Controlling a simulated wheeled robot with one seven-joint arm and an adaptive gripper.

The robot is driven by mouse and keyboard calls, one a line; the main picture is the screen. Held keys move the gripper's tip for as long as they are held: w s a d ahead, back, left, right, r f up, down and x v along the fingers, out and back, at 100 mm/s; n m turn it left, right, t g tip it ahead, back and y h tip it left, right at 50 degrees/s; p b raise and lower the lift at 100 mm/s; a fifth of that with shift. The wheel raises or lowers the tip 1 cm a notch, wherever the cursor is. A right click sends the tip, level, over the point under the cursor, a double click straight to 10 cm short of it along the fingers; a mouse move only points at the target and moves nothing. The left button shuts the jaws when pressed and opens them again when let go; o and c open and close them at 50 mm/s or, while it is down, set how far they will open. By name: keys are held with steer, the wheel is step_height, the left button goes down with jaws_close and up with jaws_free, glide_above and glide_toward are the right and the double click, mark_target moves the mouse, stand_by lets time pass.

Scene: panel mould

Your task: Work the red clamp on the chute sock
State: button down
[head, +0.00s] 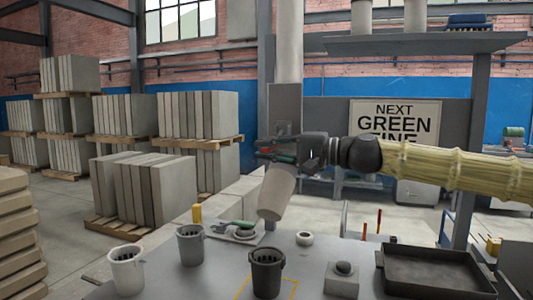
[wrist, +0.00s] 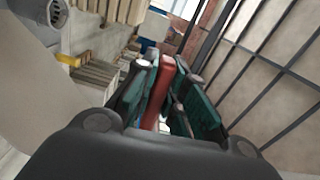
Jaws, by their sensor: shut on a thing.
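The red clamp (wrist: 159,92) shows in the wrist view as a red bar between the teal-padded fingers of my gripper (wrist: 165,90). My gripper is shut on it. In the head view my gripper (head: 283,150) is at the chute, and only a little red of the clamp (head: 268,151) shows beside the dark fingers. The chute sock (head: 276,192) is a pale grey-beige sleeve hanging under the grey chute (head: 285,108). It tilts a little, with its lower end to the left. Its top is partly hidden by my gripper.
Below the sock, a dark bucket (head: 266,270) stands on the grey table (head: 215,272). Two lighter buckets (head: 191,245) (head: 127,268) stand to its left. A dark tray (head: 436,270) and a small block with a knob (head: 343,278) are to the right. Thin red-topped rods (head: 379,220) stand behind.

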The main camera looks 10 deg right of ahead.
steer(key=shift+w+d+f+n, duration=0.15)
steer(key=shift+f+n, duration=0.1)
steer(key=shift+n, duration=0.05)
steer(key=c, duration=1.4)
jaws_free()
steer(key=shift+d, duration=0.1)
steer(key=shift+c, duration=0.2)
steer(key=v, duration=0.7)
steer(key=shift+r, duration=0.1)
steer(key=shift+v, duration=2.45)
